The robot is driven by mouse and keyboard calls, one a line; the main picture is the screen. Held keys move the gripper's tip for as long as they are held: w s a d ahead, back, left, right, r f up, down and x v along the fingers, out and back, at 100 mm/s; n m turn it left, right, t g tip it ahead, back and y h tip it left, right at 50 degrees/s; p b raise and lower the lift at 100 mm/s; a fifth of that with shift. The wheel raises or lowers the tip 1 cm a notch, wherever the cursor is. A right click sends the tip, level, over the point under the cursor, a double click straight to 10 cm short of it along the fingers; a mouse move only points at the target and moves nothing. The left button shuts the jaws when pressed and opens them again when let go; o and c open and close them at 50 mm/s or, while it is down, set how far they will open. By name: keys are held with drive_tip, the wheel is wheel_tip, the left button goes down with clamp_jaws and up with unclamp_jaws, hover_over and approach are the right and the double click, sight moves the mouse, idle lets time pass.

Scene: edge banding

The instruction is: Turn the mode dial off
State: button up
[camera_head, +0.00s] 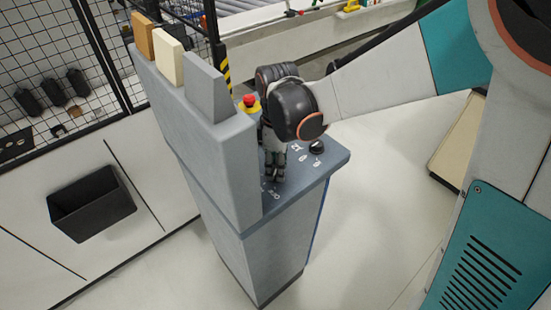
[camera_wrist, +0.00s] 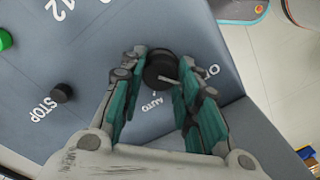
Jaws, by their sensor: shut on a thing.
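The mode dial (camera_wrist: 160,68) is a round black knob with a pale pointer line, on the grey sloped panel (camera_wrist: 85,60) in the wrist view. The line points to the right in that view, between the AUTO mark and a partly hidden mark. My gripper (camera_wrist: 160,62) is shut on the dial, one finger on each side. In the head view my gripper (camera_head: 274,178) points down at the near part of the console top (camera_head: 325,165), close beside the upright housing (camera_head: 225,145). There the dial is hidden behind the fingers.
A black knob (camera_wrist: 62,92) by the STOP mark and a green button (camera_wrist: 5,38) lie to the left in the wrist view. In the head view, a red emergency button (camera_head: 249,99) and a black knob (camera_head: 316,146) stand near my gripper. A black bin (camera_head: 90,205) is at left.

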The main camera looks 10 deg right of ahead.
drive_tip(key=shift+n, duration=1.1)
drive_tip(key=o, duration=1.1)
